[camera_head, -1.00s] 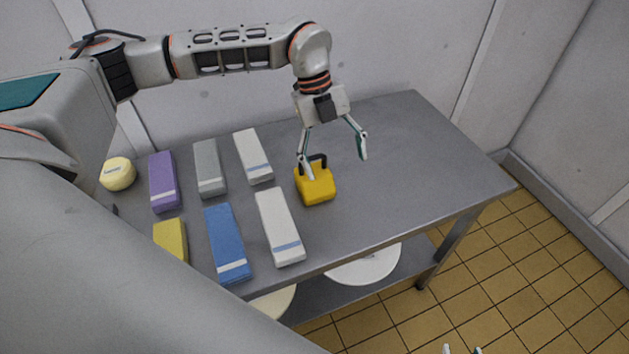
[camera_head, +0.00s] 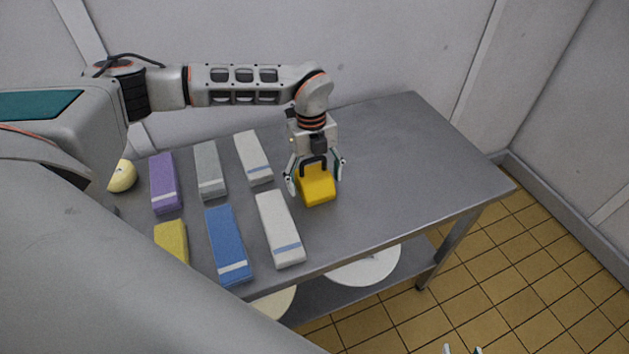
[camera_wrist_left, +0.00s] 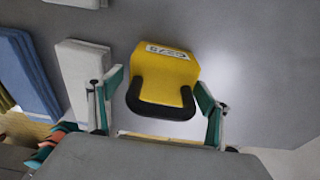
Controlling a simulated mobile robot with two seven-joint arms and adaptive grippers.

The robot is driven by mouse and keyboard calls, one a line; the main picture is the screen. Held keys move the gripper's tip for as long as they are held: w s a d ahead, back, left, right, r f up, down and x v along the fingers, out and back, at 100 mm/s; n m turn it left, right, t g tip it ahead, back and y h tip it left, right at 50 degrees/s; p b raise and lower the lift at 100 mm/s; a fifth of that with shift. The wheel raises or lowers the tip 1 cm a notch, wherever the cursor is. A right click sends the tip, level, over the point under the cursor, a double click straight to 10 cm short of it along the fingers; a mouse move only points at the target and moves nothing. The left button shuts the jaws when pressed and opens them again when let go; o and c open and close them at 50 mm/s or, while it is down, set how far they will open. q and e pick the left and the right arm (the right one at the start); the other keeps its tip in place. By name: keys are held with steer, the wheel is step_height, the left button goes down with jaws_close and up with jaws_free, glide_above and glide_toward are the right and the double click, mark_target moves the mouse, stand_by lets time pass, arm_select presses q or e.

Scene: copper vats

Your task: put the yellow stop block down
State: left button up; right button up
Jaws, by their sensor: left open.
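The yellow stop block (camera_head: 317,189), with a black handle, rests on the grey table (camera_head: 420,150). My left gripper (camera_head: 315,178) is over it, open, with a finger on either side of the handle. In the left wrist view the yellow stop block (camera_wrist_left: 163,75) shows a white label and its black handle near my left gripper (camera_wrist_left: 155,105). The fingers stand apart on both sides, and I see no grip. Only the tips of my right gripper (camera_head: 462,350) show at the bottom edge of the head view.
White blocks (camera_head: 280,228) (camera_head: 253,158), a grey block (camera_head: 209,170), a purple block (camera_head: 165,184), a blue block (camera_head: 228,245) and a yellow block (camera_head: 171,241) lie left of it. A round pale-yellow item (camera_head: 122,176) is at far left. The table's right side is clear.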

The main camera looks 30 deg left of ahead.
arm_select(q)
steer(key=shift+f, duration=0.1)
steer(key=c, duration=1.6)
steer(key=shift+r, duration=0.2)
